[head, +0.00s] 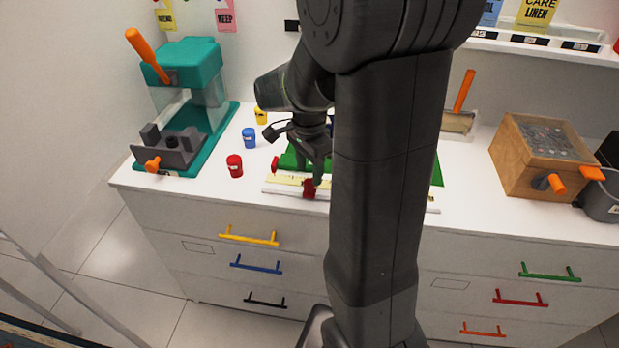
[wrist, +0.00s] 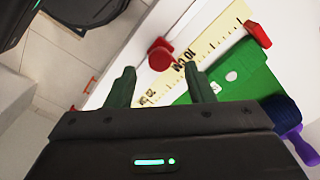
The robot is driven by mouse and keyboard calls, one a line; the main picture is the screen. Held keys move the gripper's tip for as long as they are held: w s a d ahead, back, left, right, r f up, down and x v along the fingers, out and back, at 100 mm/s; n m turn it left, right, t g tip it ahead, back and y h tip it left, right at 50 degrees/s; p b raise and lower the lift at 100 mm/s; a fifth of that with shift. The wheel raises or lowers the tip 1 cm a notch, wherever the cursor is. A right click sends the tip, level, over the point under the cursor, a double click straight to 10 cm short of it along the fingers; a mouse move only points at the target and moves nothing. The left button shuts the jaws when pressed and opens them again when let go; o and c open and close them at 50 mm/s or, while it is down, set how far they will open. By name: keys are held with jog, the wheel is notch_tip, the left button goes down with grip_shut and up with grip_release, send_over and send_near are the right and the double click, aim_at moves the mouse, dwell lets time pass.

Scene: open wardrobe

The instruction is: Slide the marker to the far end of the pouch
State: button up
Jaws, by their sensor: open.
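A red marker (head: 309,188) sits on a white rail along the front of a yellow ruler (head: 284,180). In the wrist view the marker (wrist: 160,54) lies just ahead of my gripper (wrist: 164,84), lined up between its two spread fingertips. The fingers are open and empty; whether they touch the marker cannot be told. In the head view my gripper (head: 316,168) is just above and behind the marker. A flat green piece (head: 288,160), likely the pouch, lies behind the ruler and also shows in the wrist view (wrist: 232,92). My arm hides its middle.
A red piece (wrist: 258,35) stands at one end of the ruler. Red (head: 235,166), blue (head: 249,138) and yellow (head: 260,116) jars stand to the left, near a teal press (head: 195,70). A wooden box (head: 545,155) stands at right. The counter's front edge is close.

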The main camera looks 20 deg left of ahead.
aim_at(310, 182)
jog(key=shift+f, duration=1.7)
jog(key=shift+d, duration=0.1)
grip_shut()
